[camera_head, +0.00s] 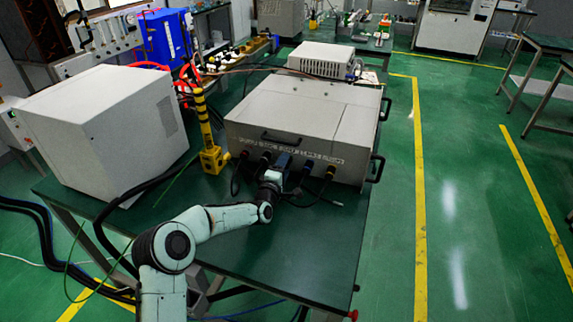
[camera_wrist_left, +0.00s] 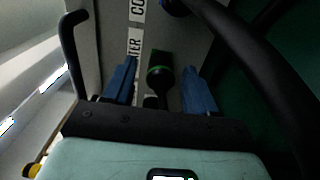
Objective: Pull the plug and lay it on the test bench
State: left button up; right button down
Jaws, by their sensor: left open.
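The grey metal box (camera_head: 300,115) stands on the dark green test bench (camera_head: 315,245), with several black cable plugs along its lower front. My left gripper (camera_head: 280,166) is at that front, in the middle of the plug row. In the left wrist view its two blue fingers (camera_wrist_left: 157,72) are apart, one on each side of a black plug with a green ring (camera_wrist_left: 159,76). The plug points at the box's labelled face; contact with the fingers cannot be told. In the head view the gripper hides this plug. My right gripper is not in view.
A yellow post (camera_head: 210,150) stands left of the box, beside a large white cabinet (camera_head: 105,125). A thick black cable (camera_wrist_left: 250,65) runs close to the right finger in the wrist view. Handles (camera_head: 376,168) stick out at the box's right. The bench front is clear.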

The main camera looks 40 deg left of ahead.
pick_arm(q)
jog(key=shift+f, duration=0.1)
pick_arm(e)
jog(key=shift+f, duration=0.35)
pick_arm(q)
grip_shut()
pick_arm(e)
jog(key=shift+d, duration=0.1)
pick_arm(q)
jog(key=shift+s, duration=0.15)
jog(key=shift+p+v, duration=0.35)
jog(key=shift+v, duration=1.2)
jog(key=shift+p+v, duration=0.3)
jog(key=shift+v, duration=1)
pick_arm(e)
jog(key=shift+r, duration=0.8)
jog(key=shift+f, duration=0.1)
